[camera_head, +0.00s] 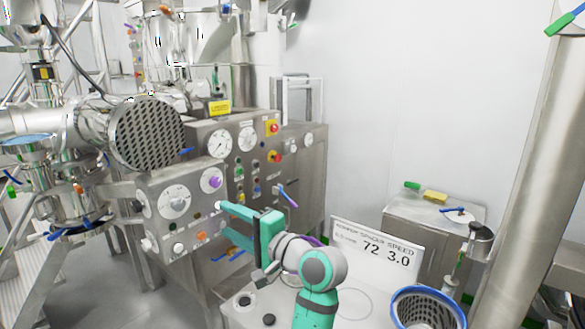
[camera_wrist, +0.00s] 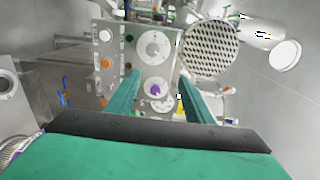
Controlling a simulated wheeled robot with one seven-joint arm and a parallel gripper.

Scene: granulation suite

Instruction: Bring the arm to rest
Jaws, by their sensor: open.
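My teal gripper (camera_head: 230,229) is open and empty. It is raised in front of the small control panel (camera_head: 150,192) in the head view, pointing toward it. In the wrist view its two fingers (camera_wrist: 158,76) stand apart, with the panel (camera_wrist: 135,65) beyond them. A purple knob (camera_wrist: 155,90) shows between the fingers there; it also shows in the head view (camera_head: 211,181) above the gripper. A gap to the panel seems to show, but I cannot tell its size. My arm bends up from the bottom of the head view.
A perforated round drum end (camera_head: 146,134) juts out at the left. A taller gauge cabinet (camera_head: 232,150) stands behind the panel. At right are a display sign (camera_head: 375,252), a blue-rimmed basket (camera_head: 428,308) and a steel cabinet (camera_head: 432,232). The wall space above the sign is clear.

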